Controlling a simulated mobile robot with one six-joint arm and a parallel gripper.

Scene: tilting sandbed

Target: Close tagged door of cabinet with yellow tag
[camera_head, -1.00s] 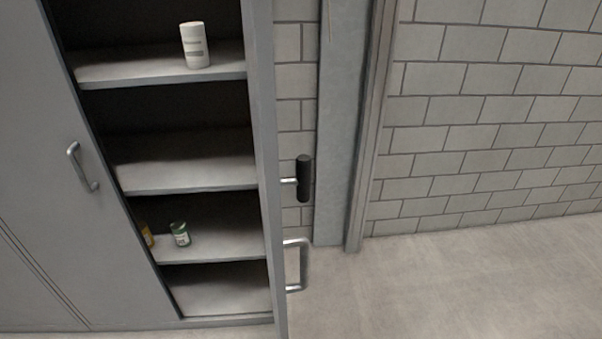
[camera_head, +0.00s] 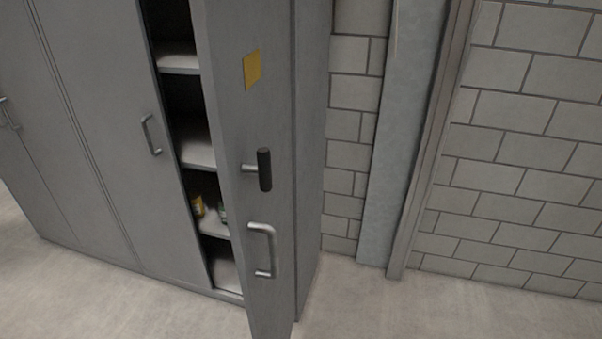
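A grey cabinet (camera_head: 100,130) stands at the left and centre of the head view. Its right door (camera_head: 225,120) is ajar, swung out towards me, and bears a yellow tag (camera_head: 252,69) high on its outer face. Below the tag are a black knob-like handle (camera_head: 264,170) and a silver pull handle (camera_head: 262,250). The cabinet's left door, with a silver handle (camera_head: 151,134), looks shut. My gripper is not in view.
Another closed cabinet front with a handle (camera_head: 8,112) is at the far left. A block wall (camera_head: 530,150) and a grey post (camera_head: 398,150) are to the right. The floor (camera_head: 100,310) in front looks clear.

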